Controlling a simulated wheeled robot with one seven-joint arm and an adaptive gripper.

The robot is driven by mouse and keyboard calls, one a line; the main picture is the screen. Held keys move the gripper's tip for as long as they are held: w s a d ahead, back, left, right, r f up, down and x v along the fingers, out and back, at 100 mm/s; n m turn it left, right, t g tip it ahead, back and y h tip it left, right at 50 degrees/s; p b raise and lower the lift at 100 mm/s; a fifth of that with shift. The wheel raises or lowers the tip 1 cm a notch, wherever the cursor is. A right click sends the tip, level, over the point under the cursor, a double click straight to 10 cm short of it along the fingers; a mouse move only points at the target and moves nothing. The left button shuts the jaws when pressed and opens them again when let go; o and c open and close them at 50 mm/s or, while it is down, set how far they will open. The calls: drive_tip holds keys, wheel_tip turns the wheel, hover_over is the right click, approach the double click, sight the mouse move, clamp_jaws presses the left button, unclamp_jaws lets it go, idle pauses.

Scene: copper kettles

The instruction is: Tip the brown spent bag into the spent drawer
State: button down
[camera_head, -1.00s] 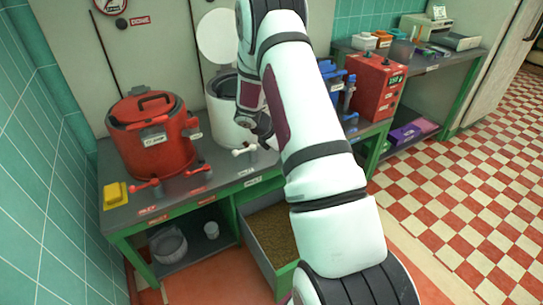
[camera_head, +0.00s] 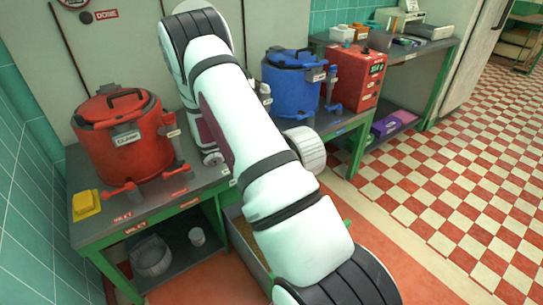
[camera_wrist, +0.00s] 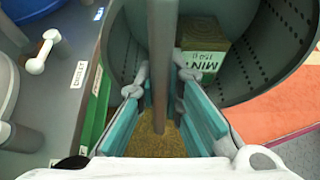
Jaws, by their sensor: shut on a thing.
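My gripper (camera_wrist: 160,88) is shut on the upright bar handle (camera_wrist: 160,50) of a grey perforated basket (camera_wrist: 255,75). A boxy olive-brown bag (camera_wrist: 202,48) lies inside the basket, its label upside down and only partly readable. The basket also shows in the head view (camera_head: 305,150), right of my arm and in front of the bench. My gripper is hidden behind my arm there. The open spent drawer (camera_head: 248,246) is below, partly covered by my arm; brown granules (camera_wrist: 155,142) show beneath my fingers in the wrist view.
A red kettle (camera_head: 125,140) and yellow block (camera_head: 86,206) stand on the bench at left. A blue kettle (camera_head: 290,85) and red control box (camera_head: 355,78) stand right of my arm. A metal pot (camera_head: 151,256) sits on the lower shelf. The checkered floor at right is clear.

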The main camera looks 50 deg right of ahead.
drive_tip(key=shift+w+a+f+g+h+b, duration=0.2)
drive_tip(key=shift+f+h+b, duration=0.9)
drive_tip(key=shift+b, duration=0.8)
drive_tip(key=shift+s+a+f+g+h+b, duration=0.1)
drive_tip(key=shift+f+g+h+b, duration=0.2)
drive_tip(key=shift+f+h+b, duration=1.2)
drive_tip(key=d+f+h+b, duration=0.1)
drive_tip(key=b, duration=0.3)
drive_tip(key=d+f+g+h+b, duration=0.1)
drive_tip(key=d+f+h+b, duration=0.1)
drive_tip(key=b, duration=0.3)
drive_tip(key=shift+s, duration=0.35)
drive_tip(key=f+h+b, duration=0.1)
drive_tip(key=b, duration=0.1)
drive_tip(key=d+f+g+h+b, duration=0.1)
drive_tip(key=h+b, duration=0.1)
drive_tip(key=b, duration=0.1)
drive_tip(key=d+h+b, duration=0.1)
drive_tip(key=b, duration=0.2)
drive_tip(key=shift+s+d+f+g, duration=0.15)
drive_tip(key=shift+s+f+g, duration=0.15)
drive_tip(key=shift+f, duration=0.1)
drive_tip(key=shift+r+h, duration=0.15)
drive_tip(key=shift+h, duration=0.15)
drive_tip(key=shift+r+p, duration=1.7)
drive_tip(key=shift+r, duration=0.2)
